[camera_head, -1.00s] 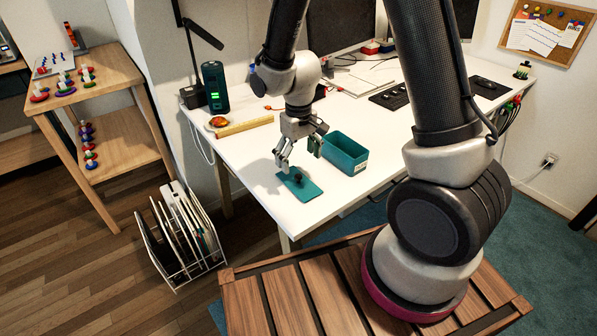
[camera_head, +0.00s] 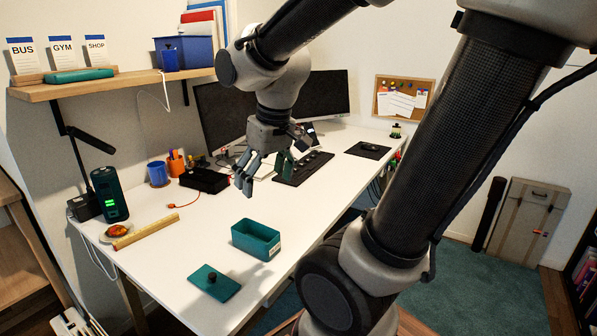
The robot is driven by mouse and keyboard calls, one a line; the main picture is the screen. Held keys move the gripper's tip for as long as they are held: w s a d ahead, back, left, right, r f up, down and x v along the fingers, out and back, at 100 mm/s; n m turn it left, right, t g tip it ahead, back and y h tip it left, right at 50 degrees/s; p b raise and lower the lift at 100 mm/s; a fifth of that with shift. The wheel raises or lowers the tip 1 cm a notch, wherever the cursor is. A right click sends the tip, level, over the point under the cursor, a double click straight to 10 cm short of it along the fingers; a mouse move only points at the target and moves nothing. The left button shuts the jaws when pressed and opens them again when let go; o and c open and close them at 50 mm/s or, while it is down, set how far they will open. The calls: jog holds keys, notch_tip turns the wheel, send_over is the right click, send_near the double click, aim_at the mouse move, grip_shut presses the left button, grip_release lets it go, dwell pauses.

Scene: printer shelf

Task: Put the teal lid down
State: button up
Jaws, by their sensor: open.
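The teal lid (camera_head: 228,284), a flat rectangle with a dark round knob, lies flat on the white desk near its front edge. The open teal box (camera_head: 256,240) stands just behind it to the right, apart from it. My gripper (camera_head: 265,174) is open and empty, raised above the desk behind the box, with its fingers pointing down. Nothing hides the lid.
A wooden ruler-like bar (camera_head: 145,232) and a small plate (camera_head: 116,231) lie at the desk's left. A dark green-lit device (camera_head: 110,194), a blue cup (camera_head: 158,173) and a black box (camera_head: 204,180) stand farther back. The keyboard (camera_head: 303,168) lies beyond my gripper.

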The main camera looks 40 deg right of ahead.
jog(key=s+d+r+m+t, duration=0.1)
jog(key=s+d+r, duration=0.2)
jog(key=s, duration=0.5)
jog(key=shift+r, duration=0.2)
jog(key=shift+d, duration=0.1)
